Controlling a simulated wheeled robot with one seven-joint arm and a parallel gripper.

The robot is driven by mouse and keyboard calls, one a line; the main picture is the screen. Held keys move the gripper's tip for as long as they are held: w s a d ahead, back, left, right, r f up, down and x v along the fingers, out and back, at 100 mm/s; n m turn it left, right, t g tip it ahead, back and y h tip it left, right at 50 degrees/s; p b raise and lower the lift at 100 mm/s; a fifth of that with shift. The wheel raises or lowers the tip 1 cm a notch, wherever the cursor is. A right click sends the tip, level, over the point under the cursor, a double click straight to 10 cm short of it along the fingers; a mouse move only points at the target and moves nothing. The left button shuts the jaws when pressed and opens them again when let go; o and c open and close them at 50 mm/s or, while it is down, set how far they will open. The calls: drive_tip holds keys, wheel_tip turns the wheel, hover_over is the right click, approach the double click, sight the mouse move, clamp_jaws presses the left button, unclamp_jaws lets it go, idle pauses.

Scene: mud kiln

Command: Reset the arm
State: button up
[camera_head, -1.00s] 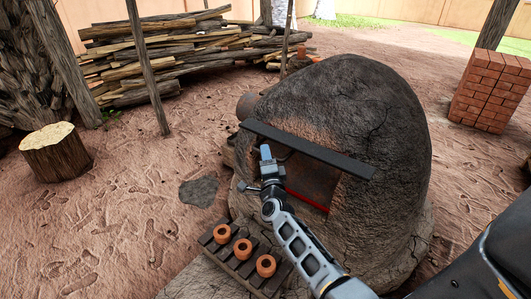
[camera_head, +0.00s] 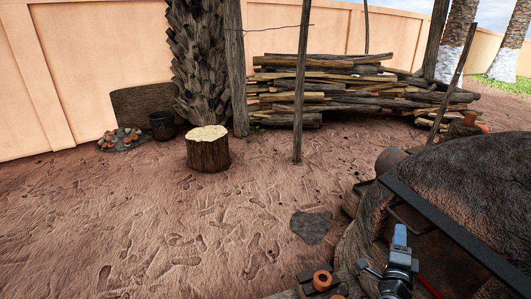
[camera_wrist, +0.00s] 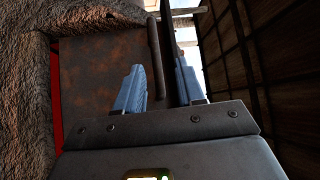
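My gripper (camera_head: 400,232) is at the lower right of the head view, in front of the kiln's mouth and below the dark bar across it. In the wrist view its two blue fingers (camera_wrist: 157,66) stand apart with no object clearly held between them. The rusty kiln door (camera_wrist: 98,80) is beyond the fingers on the left. A thin upright handle (camera_wrist: 153,48) shows against the door's edge. It also shows as a bent bar in the head view (camera_head: 402,218). Whether the fingers touch it cannot be told.
The dark mud kiln (camera_head: 475,185) fills the right side, with a dark bar (camera_head: 450,225) across its front. Clay pots (camera_head: 322,280) stand at the bottom edge. A stump (camera_head: 208,152), a post (camera_head: 300,85) and a woodpile (camera_head: 350,90) are farther back. Sandy ground at left is open.

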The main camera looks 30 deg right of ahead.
drive_tip(key=s+a+r+n+t+y+p, duration=0.1)
drive_tip(key=s+a+r+n+t+y, duration=0.15)
drive_tip(key=s+a+n, duration=0.4)
drive_tip(key=s+a+r+n+t+y+p, duration=0.1)
drive_tip(key=a+n+y, duration=0.3)
drive_tip(key=a, duration=0.6)
drive_tip(key=s+a+r+n+t+y+p, duration=0.1)
drive_tip(key=s+a+r+n+t+y, duration=0.15)
drive_tip(key=s+a+n, duration=0.4)
drive_tip(key=s+a+r+n+g+y+p, duration=0.1)
drive_tip(key=s+a+r+n+y+p, duration=0.1)
drive_tip(key=s+a+r+n+y, duration=0.5)
drive_tip(key=s+a+r+n, duration=0.3)
drive_tip(key=a+r+n, duration=0.1)
drive_tip(key=a+r, duration=0.2)
drive_tip(key=shift+s+a+g+y+p, duration=0.3)
drive_tip(key=shift+a, duration=0.2)
drive_tip(key=shift+a, duration=0.1)
